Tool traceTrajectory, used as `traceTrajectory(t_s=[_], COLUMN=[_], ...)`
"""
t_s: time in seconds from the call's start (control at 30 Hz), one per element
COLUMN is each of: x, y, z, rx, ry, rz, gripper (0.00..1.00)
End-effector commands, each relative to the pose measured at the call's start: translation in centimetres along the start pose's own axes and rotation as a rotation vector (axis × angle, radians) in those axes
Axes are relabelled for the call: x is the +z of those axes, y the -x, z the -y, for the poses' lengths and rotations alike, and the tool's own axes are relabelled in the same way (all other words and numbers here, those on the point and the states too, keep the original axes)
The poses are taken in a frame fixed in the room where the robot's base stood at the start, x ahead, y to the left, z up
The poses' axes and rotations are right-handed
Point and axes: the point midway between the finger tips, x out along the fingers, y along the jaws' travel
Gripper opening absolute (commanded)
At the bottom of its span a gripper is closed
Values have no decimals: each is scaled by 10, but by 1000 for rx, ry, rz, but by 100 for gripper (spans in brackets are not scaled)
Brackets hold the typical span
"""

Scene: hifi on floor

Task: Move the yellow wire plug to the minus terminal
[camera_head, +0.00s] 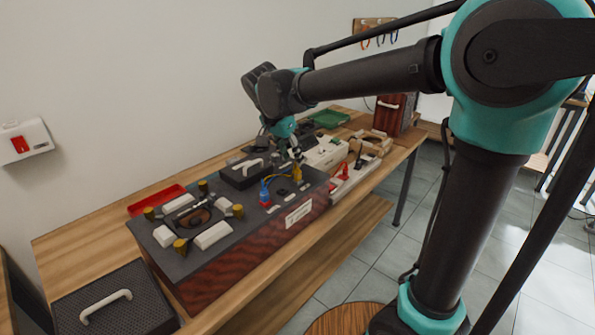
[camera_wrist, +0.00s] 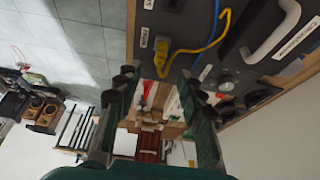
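The yellow plug (camera_head: 297,172) stands upright on the dark top of the wood-sided device (camera_head: 255,240), near its right end. In the wrist view the yellow plug (camera_wrist: 161,52) shows just beyond the fingertips, with its yellow wire (camera_wrist: 205,46) curving right. My gripper (camera_head: 293,153) is close above the plug in the head view. In the wrist view my gripper (camera_wrist: 155,76) is open, its fingers apart with nothing between them. A blue plug (camera_head: 264,194) stands left of the yellow one. The terminal labels are too small to read, so I cannot tell which is minus.
Brass knobs (camera_head: 181,245) and white blocks (camera_head: 213,235) stand on the device's left part. A black box with a white handle (camera_head: 243,172) sits behind. A red tray (camera_head: 156,200) lies at the back left. Red-clipped instruments (camera_head: 344,172) stand to the right.

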Motion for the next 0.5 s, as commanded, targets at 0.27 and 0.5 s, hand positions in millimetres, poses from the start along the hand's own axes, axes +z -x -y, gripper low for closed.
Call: traceTrajectory(t_s=[0.27, 0.5], x=[0, 0], y=[-48, -72], z=[0, 0], rx=[0, -1], ry=[-2, -1], rz=[0, 0], gripper=[39, 39])
